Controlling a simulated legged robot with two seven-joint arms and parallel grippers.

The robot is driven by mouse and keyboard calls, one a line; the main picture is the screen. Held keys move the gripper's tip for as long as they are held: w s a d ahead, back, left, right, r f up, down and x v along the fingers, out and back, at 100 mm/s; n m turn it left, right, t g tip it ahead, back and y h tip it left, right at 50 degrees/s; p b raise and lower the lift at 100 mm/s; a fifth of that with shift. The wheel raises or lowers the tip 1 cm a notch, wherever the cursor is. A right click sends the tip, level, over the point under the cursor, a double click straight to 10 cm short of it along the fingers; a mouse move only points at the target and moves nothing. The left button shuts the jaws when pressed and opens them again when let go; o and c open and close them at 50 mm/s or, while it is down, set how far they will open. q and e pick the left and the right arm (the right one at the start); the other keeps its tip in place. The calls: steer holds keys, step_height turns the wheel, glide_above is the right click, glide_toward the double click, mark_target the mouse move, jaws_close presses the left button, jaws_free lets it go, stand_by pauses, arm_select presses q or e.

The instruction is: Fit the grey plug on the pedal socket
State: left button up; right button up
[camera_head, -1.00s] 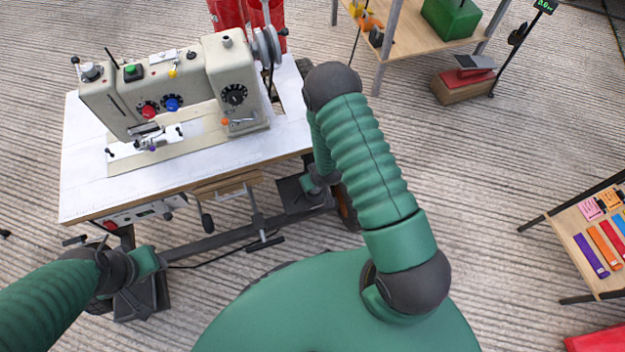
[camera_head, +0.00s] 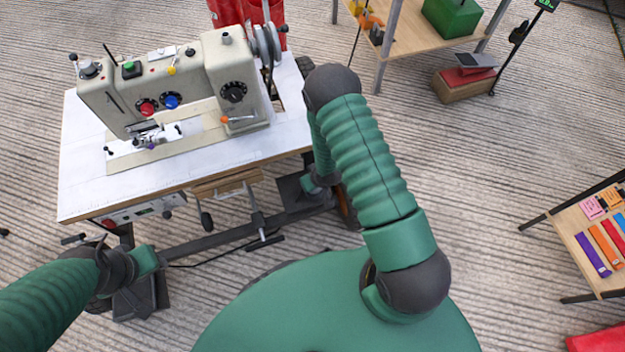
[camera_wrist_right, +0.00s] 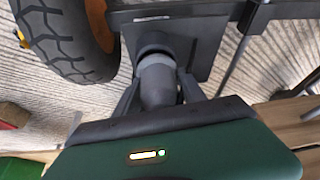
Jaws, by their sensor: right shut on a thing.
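In the right wrist view my right gripper (camera_wrist_right: 160,92) is shut on the grey plug (camera_wrist_right: 158,82), a rounded light-grey piece between its two dark fingers. The plug's far end meets or nearly meets a dark round socket (camera_wrist_right: 153,42) on a dark grey plate (camera_wrist_right: 185,45). I cannot tell whether it is seated. In the head view my right arm reaches down beside the table's right end; its fingers and the plug cannot be made out. My left gripper's green body (camera_head: 145,262) is low at the left; its fingers cannot be made out.
A sewing machine (camera_head: 175,85) stands on a white table (camera_head: 215,155) with a dark frame beneath. A black tyre with an orange rim (camera_wrist_right: 68,38) is close left of the plate. A shelf (camera_head: 405,40) stands behind, a rack (camera_head: 575,225) at right. Open floor lies between.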

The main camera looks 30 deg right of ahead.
steer(key=o, duration=1.6)
steer(key=shift+c, duration=0.2)
steer(key=p+v, duration=0.7)
steer(key=v, duration=0.9)
steer(key=shift+r+p, duration=0.35)
steer(key=shift+p, duration=0.05)
